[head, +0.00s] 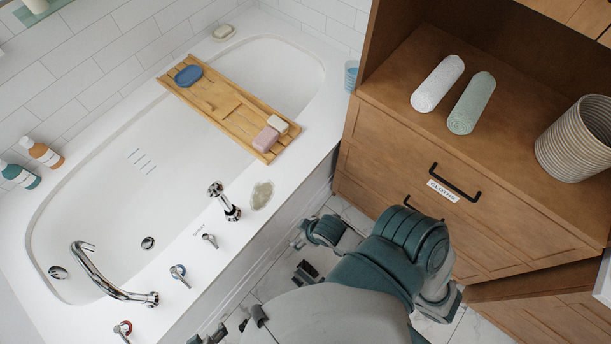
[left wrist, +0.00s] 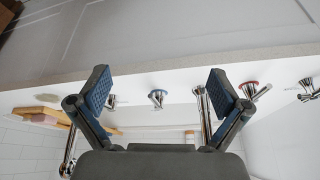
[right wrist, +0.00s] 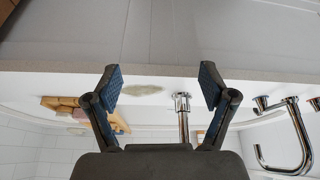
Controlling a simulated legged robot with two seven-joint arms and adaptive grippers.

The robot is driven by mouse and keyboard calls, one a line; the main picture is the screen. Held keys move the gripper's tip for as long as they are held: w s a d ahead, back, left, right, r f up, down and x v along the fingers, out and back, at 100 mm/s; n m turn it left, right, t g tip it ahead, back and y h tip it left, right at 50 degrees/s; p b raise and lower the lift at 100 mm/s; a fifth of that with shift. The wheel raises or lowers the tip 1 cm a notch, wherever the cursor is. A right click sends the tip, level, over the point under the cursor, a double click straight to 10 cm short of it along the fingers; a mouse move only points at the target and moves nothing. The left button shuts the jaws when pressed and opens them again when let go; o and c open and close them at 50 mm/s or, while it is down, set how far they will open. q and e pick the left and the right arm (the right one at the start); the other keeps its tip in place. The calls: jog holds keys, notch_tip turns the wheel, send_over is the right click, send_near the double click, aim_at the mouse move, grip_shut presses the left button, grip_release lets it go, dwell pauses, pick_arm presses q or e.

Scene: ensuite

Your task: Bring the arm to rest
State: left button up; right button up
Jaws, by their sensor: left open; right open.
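My left gripper (left wrist: 160,88) is open in the left wrist view, its two blue-padded fingers spread with nothing between them that they hold. My right gripper (right wrist: 160,84) is also open and empty in the right wrist view. Both wrist views look across the tub's outer side to its rim and taps, and neither gripper visibly touches anything. In the head view, my teal and grey arm (head: 385,260) is bent at the lower middle, between the tub and the wooden cabinet. Dark gripper parts show low beside the tub, partly hidden by my body.
The white bathtub (head: 110,240) fills the left, with taps on its rim and a wooden tray (head: 225,105) across it. The wooden cabinet (head: 390,170) stands close on the right, bearing two rolled towels and a striped basket (head: 575,140). A narrow strip of tiled floor lies between.

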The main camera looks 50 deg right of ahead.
jog(key=shift+s+a+r, duration=0.15)
jog(key=shift+s+r, duration=0.1)
jog(key=shift+s, duration=0.2)
jog(key=shift+s+a+r, duration=0.15)
jog(key=shift+s+r, duration=0.05)
jog(key=shift+s, duration=0.25)
pick_arm(q)
jog(key=shift+d, duration=0.25)
pick_arm(e)
jog(key=shift+d, duration=0.15)
jog(key=shift+f, duration=0.1)
